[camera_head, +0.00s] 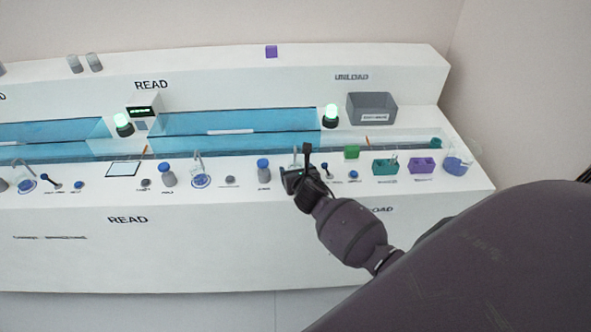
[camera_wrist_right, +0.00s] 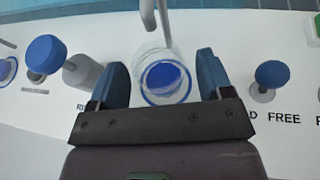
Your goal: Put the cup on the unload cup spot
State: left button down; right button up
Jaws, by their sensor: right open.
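My right gripper (camera_head: 301,172) is at the unload station's front ledge in the head view. In the right wrist view my right gripper (camera_wrist_right: 163,78) is open, with one blue finger on each side of a clear cup (camera_wrist_right: 147,68). The cup shows a blue disc inside a blue ring at its base; I cannot tell whether the blue is liquid or a marking. It stands under a grey hooked spout (camera_wrist_right: 163,22), with gaps to both fingers. The gripper mostly hides the cup in the head view. No separate unload cup spot can be told apart. My left gripper is not in view.
Blue knobs, a green block (camera_head: 351,152), a teal rack (camera_head: 385,166), a purple rack (camera_head: 421,166) and a glass beaker (camera_head: 458,160) stand right.

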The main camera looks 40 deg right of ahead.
jog(key=p+v, duration=0.2)
jog(key=v, duration=0.8)
jog(key=s+a+f+m+y, duration=0.2)
jog(key=s+m, duration=0.8)
jog(key=m, duration=0.5)
jog(key=s+a+f+m+g+y, duration=0.1)
jog(key=s+a+m, duration=0.3)
jog(key=s+m, duration=0.6)
jog(key=f+m+y, duration=0.1)
jog(key=m, duration=0.5)
jog(key=shift+a+f, duration=0.35)
jog(key=shift+f, duration=0.05)
jog(key=shift+w, duration=0.1)
